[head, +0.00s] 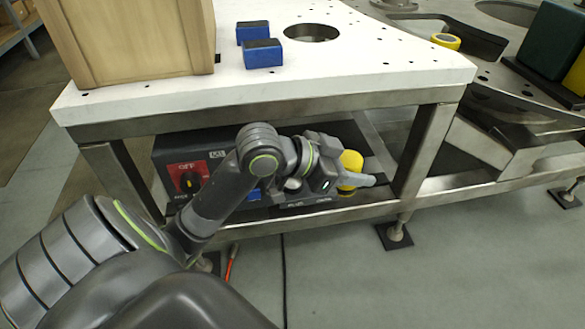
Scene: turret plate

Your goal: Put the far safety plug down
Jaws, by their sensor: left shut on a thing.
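My left arm reaches under the white-topped table to a dark control box (168,158). My left gripper (354,179) is at the right part of this box, shut on a yellow safety plug (351,160). Yellow shows above and below the grey finger; the rest of the plug is hidden by the gripper. I cannot tell whether the plug's underside touches the box or the shelf. My right gripper is not in view.
The box has a red OFF switch panel (184,179) on its left and a blue part (253,194) behind my arm. The metal table frame (425,150) stands close right of my gripper. A wooden crate (130,40) and blue blocks (263,54) sit on the tabletop (380,60).

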